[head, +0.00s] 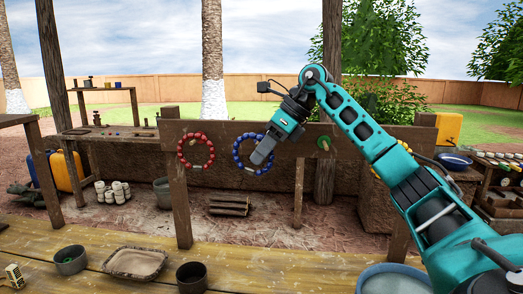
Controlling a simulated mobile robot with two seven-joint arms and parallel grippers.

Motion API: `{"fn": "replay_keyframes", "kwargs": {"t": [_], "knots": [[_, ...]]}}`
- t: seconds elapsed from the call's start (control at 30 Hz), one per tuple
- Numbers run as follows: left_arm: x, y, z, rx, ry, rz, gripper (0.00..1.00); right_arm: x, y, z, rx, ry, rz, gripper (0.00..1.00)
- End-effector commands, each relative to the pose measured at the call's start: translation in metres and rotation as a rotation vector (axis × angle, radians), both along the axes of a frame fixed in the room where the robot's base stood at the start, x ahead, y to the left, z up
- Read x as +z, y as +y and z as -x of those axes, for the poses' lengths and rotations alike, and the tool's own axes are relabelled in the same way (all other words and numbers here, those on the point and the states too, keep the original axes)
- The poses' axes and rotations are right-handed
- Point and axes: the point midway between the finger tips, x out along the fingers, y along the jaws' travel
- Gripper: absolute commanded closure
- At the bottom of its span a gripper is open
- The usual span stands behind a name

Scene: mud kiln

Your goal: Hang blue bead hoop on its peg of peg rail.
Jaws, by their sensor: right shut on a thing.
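The blue bead hoop (237,158) is in front of the peg rail (220,132), upright, between the red hoop and the green peg. My right gripper (260,157) reaches in from the right and is shut on the hoop at its right side. The gripper covers that part of the hoop, and I cannot tell whether the hoop is around a peg or only in front of the rail. No blue peg shows clearly. My left gripper is out of view.
A red bead hoop (181,150) hangs to the left. A green peg (323,143) is bare to the right. A yellow hoop (374,173) is partly behind my arm. A tray (136,276) and dark cups (191,277) stand on the front table.

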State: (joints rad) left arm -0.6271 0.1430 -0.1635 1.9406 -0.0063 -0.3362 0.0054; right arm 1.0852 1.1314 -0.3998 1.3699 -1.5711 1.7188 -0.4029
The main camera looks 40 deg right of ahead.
Motion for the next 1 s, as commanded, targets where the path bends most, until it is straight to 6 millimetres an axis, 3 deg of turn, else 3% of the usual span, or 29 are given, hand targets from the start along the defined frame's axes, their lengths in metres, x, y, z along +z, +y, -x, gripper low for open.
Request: {"fn": "replay_keyframes", "kwargs": {"t": [0.47,1.0], "knots": [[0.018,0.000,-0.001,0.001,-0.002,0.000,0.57,0.000,-0.022,-0.019,0.000,-0.003,-0.002,1.00],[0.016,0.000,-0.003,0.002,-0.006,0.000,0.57,-0.013,-0.034,-0.027,-0.008,-0.002,0.002,1.00]]}}
